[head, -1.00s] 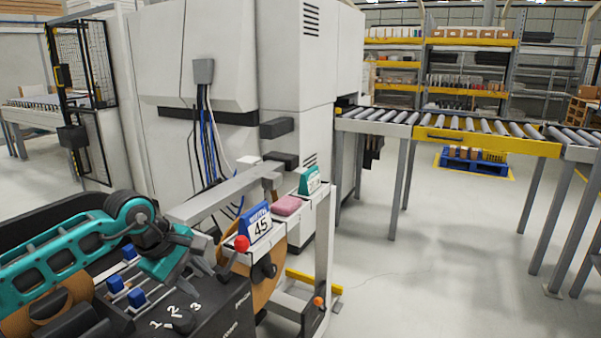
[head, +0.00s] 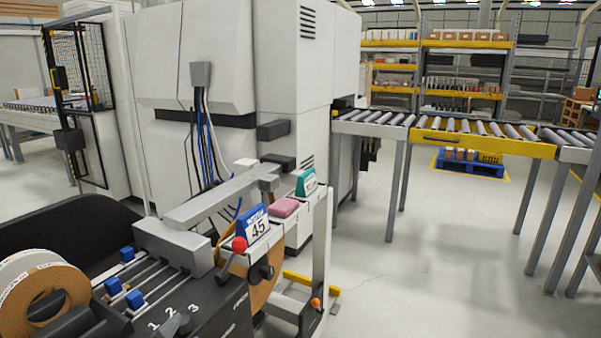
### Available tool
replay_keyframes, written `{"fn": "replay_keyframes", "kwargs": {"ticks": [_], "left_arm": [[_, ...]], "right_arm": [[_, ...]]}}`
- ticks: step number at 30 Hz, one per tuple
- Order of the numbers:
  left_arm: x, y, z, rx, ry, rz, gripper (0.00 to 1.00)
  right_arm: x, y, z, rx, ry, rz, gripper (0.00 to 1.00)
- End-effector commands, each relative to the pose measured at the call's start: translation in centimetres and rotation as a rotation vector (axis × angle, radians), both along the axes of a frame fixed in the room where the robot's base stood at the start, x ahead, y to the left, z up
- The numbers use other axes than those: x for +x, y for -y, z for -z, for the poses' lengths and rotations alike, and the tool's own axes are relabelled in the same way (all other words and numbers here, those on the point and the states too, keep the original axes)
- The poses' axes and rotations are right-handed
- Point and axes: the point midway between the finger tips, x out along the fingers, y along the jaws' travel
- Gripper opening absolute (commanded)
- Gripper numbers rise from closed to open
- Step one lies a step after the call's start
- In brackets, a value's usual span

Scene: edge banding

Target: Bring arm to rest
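Neither of my arms nor grippers shows in the head view now. The edge banding station fills the lower left. Its dark numbered panel (head: 205,315) carries the marks 1, 2 and 3. Several blue blocks (head: 134,299) sit on metal rods there. A roll of brown edge band (head: 45,300) stands at the far left. A blue card marked 45 (head: 256,226), a pink block (head: 284,207) and a green card holder (head: 306,182) stand on a pale ledge. A lever with a red knob (head: 239,244) stands in front of the blue card.
A large white machine (head: 220,60) stands behind the station. A roller conveyor (head: 475,136) runs across the right, with a blue pallet (head: 470,164) of boxes under it. Shelves stand at the back. The floor (head: 420,260) at right is clear.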

Motion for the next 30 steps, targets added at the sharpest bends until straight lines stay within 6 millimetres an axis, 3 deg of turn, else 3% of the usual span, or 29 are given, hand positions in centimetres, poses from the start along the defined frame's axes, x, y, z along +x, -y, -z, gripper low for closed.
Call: {"fn": "replay_keyframes", "kwargs": {"ticks": [1, 3, 6, 12, 18, 30], "left_arm": [[-2.3, -0.9, 2.4, -0.112, -0.122, -0.071, 0.40], [-5.0, -1.6, 5.0, -0.236, -0.264, -0.156, 0.40], [-8.7, -2.1, 7.6, -0.366, -0.427, -0.256, 0.40], [-15.2, -2.2, 10.6, -0.541, -0.683, -0.416, 0.40], [-21.2, -1.7, 12.0, -0.664, -0.900, -0.553, 0.40], [-17.1, -0.7, 13.8, -0.725, -0.728, -0.442, 0.40]], "right_arm": [[0.1, 0.0, 0.0, 0.000, 0.001, 0.000, 0.51], [0.1, 0.0, -0.1, 0.000, 0.002, -0.001, 0.51], [0.2, 0.0, -0.1, 0.000, 0.004, -0.001, 0.51], [0.2, 0.0, -0.1, 0.000, 0.005, 0.000, 0.51], [0.2, 0.0, -0.1, 0.000, 0.005, 0.000, 0.51], [0.3, 0.3, -1.8, -0.008, 0.014, 0.004, 0.51]]}}
